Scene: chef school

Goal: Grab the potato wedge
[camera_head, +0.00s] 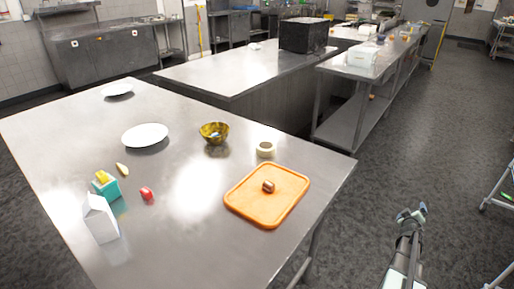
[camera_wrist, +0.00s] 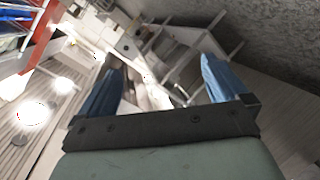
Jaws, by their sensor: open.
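A small pale yellow wedge-shaped piece, which looks like the potato wedge (camera_head: 122,169), lies on the steel table (camera_head: 190,245) at the left in the head view. It lies just behind a teal and yellow box (camera_head: 105,184). My gripper (camera_head: 411,212) is at the lower right, beyond the table's right edge and far from the wedge. In the wrist view my gripper (camera_wrist: 160,65) shows two blue fingers spread apart with nothing held between them. I cannot make out the wedge in the wrist view.
A white carton (camera_head: 100,220) and a red piece (camera_head: 147,193) are near the wedge. White plates (camera_head: 145,135), a patterned bowl (camera_head: 214,132), a tape-like ring (camera_head: 265,149) and an orange board (camera_head: 250,205) with a brown piece (camera_head: 268,186) also sit on the table.

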